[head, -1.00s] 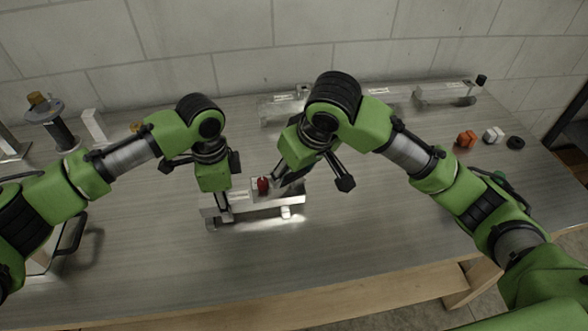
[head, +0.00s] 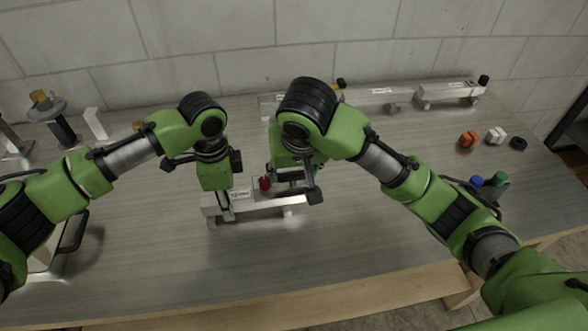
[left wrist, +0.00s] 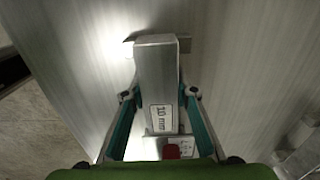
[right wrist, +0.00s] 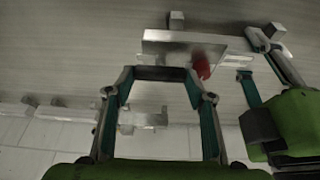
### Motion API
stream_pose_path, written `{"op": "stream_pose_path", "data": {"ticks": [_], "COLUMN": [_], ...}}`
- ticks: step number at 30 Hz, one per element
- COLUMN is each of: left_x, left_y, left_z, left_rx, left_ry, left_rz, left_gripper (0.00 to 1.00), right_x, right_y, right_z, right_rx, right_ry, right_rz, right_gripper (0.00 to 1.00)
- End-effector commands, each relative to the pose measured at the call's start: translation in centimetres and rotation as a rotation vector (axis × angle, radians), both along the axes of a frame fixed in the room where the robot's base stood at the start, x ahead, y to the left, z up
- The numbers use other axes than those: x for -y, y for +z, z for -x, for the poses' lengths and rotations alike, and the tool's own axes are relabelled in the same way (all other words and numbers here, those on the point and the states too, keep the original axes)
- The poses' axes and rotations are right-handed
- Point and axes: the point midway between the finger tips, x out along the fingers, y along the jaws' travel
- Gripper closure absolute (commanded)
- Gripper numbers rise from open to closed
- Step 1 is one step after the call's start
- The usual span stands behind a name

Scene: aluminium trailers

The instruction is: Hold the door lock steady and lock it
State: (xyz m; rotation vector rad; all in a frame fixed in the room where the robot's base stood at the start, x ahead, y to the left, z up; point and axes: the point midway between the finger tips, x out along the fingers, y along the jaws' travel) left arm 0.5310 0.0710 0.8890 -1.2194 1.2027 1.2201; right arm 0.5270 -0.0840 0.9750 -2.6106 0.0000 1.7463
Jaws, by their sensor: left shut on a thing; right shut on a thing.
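The door lock (head: 262,207) is a silvery aluminium bar with a small red knob (head: 265,183) and a "10 mm" label, lying on the table. My left gripper (head: 222,208) is shut on its left end. In the left wrist view, the fingers stand on both sides of the labelled bar (left wrist: 157,75), and the red knob (left wrist: 172,151) shows low. My right gripper (right wrist: 160,76) is beside the red knob, shut on a dark crosspiece at the lock's edge. In the head view, my right arm hides much of this grip.
Aluminium trailers (head: 450,91) stand along the back wall. Orange (head: 468,139), white (head: 496,134) and black parts lie at the right. A round stand (head: 62,130) is at the left. The front middle of the table is clear.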

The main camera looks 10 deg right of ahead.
Motion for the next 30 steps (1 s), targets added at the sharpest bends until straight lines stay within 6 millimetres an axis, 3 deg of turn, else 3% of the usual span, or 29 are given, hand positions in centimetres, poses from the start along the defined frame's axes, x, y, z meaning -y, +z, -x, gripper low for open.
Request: {"op": "stream_pose_path", "data": {"ticks": [6,7,9,22,30], "left_x": [0.0,0.0,0.0,0.0,0.0], "left_y": [0.0,0.0,0.0,0.0,0.0], "left_z": [0.1,0.1,0.1,0.1,0.0], "left_rx": [-0.002,-0.002,-0.002,-0.002,-0.002], "left_ry": [0.001,0.001,0.001,0.0,0.0], "left_rz": [0.001,0.001,0.001,0.0,0.0], "left_gripper": [1.0,1.0,1.0,1.0,1.0], "right_x": [0.0,0.0,0.0,0.0,0.1], "right_y": [0.0,0.0,0.0,0.5,3.8], "right_z": [0.0,0.0,0.0,0.1,1.2], "right_rx": [0.0,0.0,0.0,0.003,0.008], "right_ry": [-0.005,-0.005,-0.004,0.001,0.0], "right_rz": [-0.001,-0.001,-0.001,0.0,0.002], "right_gripper": [0.72,0.48,0.33,0.33,0.33]}}
